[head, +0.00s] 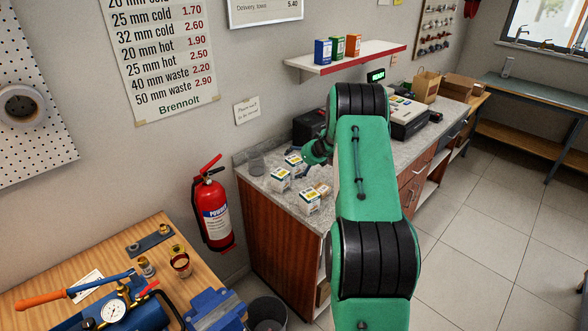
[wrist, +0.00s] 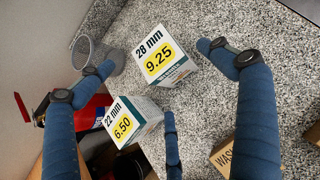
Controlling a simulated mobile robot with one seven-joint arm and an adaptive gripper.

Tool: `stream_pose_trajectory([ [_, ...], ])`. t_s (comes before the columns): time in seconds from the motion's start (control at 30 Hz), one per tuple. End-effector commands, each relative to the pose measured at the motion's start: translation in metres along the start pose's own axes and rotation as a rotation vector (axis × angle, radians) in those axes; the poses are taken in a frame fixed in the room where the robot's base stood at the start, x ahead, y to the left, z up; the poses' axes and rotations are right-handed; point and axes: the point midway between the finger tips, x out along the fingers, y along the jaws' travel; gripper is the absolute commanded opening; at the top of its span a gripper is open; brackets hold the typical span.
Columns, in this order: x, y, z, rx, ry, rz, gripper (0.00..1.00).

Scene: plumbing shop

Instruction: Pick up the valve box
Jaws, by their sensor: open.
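Small white cartons stand on the speckled counter, and I cannot tell from their labels which is the valve box. In the wrist view one carton (wrist: 162,56) reads 28 mm, 9.25, and another (wrist: 128,120) reads 22 mm, 6.50. In the head view white cartons show at the back (head: 293,160), at the left (head: 280,180) and in front (head: 310,203). My gripper (wrist: 156,62) is open and empty above the counter, its blue fingers spread around the view of the 28 mm carton. In the head view my gripper (head: 315,153) is small and partly hidden by my arm.
A brown washer box (wrist: 222,158) lies close to the right finger. A mesh cup (wrist: 98,54) stands beside the 28 mm carton near the wall. A dark machine (head: 308,126) stands behind the cartons. A fire extinguisher (head: 213,212) hangs left of the counter (head: 245,177).

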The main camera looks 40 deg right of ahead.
Motion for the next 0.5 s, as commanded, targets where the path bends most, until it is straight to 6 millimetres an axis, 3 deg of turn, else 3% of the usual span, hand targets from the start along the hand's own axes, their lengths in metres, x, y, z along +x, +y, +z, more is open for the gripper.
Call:
stream_pose_trajectory([
  [0.5, 0.0066, 0.0002, 0.0002, -0.001, 0.000, 0.000, 0.93],
])
